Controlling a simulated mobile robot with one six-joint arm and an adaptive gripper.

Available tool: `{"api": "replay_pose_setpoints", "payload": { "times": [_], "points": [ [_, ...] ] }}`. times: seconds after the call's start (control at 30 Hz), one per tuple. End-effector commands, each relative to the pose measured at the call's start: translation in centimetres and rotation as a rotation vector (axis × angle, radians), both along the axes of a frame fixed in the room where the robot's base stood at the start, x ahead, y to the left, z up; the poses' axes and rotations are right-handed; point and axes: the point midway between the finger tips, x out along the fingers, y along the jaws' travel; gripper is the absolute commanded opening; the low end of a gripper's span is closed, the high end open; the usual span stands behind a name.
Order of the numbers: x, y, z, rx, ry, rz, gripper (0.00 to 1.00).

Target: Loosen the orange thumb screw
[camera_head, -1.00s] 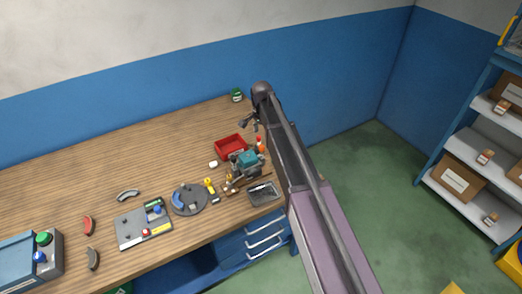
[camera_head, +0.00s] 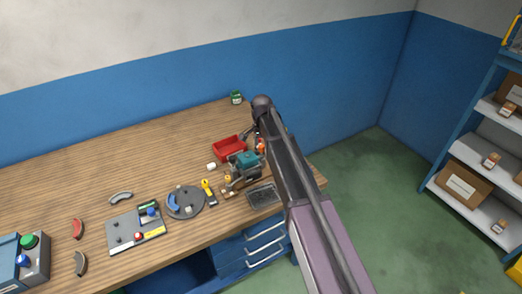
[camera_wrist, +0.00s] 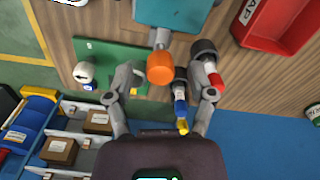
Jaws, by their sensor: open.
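The orange thumb screw (camera_wrist: 160,68) shows in the wrist view as an orange cylinder at the near end of a grey shaft on the teal machine (camera_wrist: 172,12). The teal machine also stands near the right end of the bench in the head view (camera_head: 243,161). My gripper (camera_wrist: 165,76) is open, with one finger on each side of the orange screw in the picture. Gaps show between the screw and both fingers; I cannot tell the depth between them. In the head view my arm partly hides this end of the bench.
In the wrist view, a dark, red-tipped item (camera_wrist: 208,62) and a blue-and-yellow item (camera_wrist: 180,110) lie near the right finger. A white-and-black item (camera_wrist: 84,73) is left of the left finger. A red bin (camera_head: 228,148) stands behind the machine. The bench's back left is clear.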

Motion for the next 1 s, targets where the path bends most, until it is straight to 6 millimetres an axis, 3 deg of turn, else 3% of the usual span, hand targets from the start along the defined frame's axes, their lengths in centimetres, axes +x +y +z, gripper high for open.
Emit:
{"api": "replay_pose_setpoints", "payload": {
  "times": [0.5,0.57,0.73,0.77,1.0],
  "points": [
    [0.01,-0.01,-0.56,0.0,0.0,0.0,0.7],
    [0.0,0.0,-0.56,0.0,0.0,0.0,0.55],
    [0.0,0.0,-0.57,0.0,0.0,0.0,0.05],
    [0.0,0.0,-0.57,0.0,0.0,0.0,0.0],
    [-0.03,0.0,-0.57,-0.001,0.001,0.004,0.0]
  ]
}}
